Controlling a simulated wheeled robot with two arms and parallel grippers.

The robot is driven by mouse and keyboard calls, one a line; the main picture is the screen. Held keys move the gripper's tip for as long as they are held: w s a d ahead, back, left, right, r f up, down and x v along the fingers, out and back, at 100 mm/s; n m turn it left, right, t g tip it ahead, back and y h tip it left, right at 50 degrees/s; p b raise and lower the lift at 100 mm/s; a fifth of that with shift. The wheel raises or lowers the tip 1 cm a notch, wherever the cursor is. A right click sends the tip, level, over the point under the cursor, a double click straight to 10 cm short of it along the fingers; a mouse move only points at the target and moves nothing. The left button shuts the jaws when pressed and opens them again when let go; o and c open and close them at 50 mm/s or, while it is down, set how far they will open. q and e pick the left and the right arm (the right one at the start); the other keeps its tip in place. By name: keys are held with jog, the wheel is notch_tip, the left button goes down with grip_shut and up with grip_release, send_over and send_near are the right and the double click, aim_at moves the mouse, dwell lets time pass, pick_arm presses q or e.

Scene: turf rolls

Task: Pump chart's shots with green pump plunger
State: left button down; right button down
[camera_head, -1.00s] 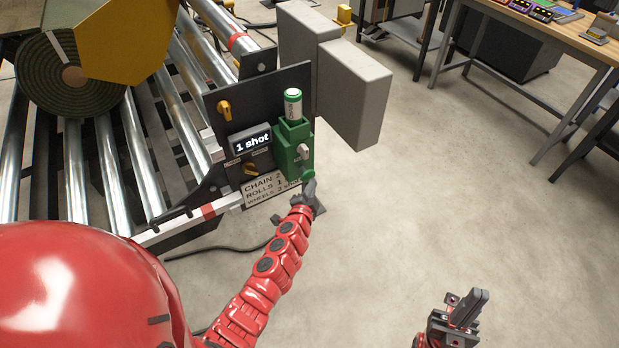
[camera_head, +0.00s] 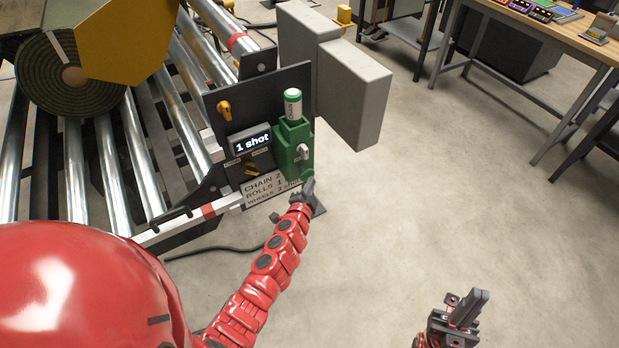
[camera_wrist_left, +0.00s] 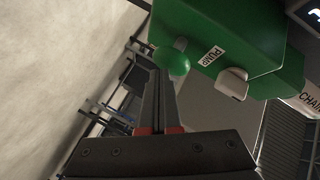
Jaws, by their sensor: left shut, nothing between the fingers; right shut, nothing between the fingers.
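The green pump (camera_head: 290,146) is mounted on a dark panel at the end of the roller conveyor, with a white and green cylinder marked CHAIN (camera_head: 293,104) on top. Its round green plunger knob (camera_wrist_left: 174,62) shows in the left wrist view, beside the PUMP label. My left gripper (camera_head: 309,188) is shut and empty, its tips at or very near the knob; I cannot tell whether they touch. The display (camera_head: 250,141) reads "1 shot". The chart (camera_head: 270,188) lists CHAIN 2, ROLLS 1 and WHEELS 3, partly covered. My right gripper (camera_head: 472,306) is shut, low at right, away from the pump.
A yellow selector (camera_head: 250,169) sits below the display and a yellow knob (camera_head: 224,110) above it. A grey box (camera_head: 352,92) stands right of the panel. A turf roll (camera_head: 70,80) lies on the rollers.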

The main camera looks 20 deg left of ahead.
pick_arm(q)
jog(key=shift+w+a, duration=0.5)
jog(key=shift+a, duration=0.3)
dwell(0.7)
dwell(0.3)
jog(key=shift+s+d+b, duration=0.2)
jog(key=shift+s+d, duration=0.3)
jog(key=shift+d, duration=0.2)
jog(key=shift+s+d+b, duration=0.2)
jog(key=shift+s+d, duration=0.3)
jog(key=shift+d, duration=0.2)
jog(key=shift+d, duration=0.1)
jog(key=s+d+b, duration=0.1)
jog(key=d, duration=0.1)
jog(key=s+d, duration=0.1)
jog(key=s, duration=0.1)
jog(key=shift+d+b, duration=0.35)
jog(key=shift+d, duration=0.05)
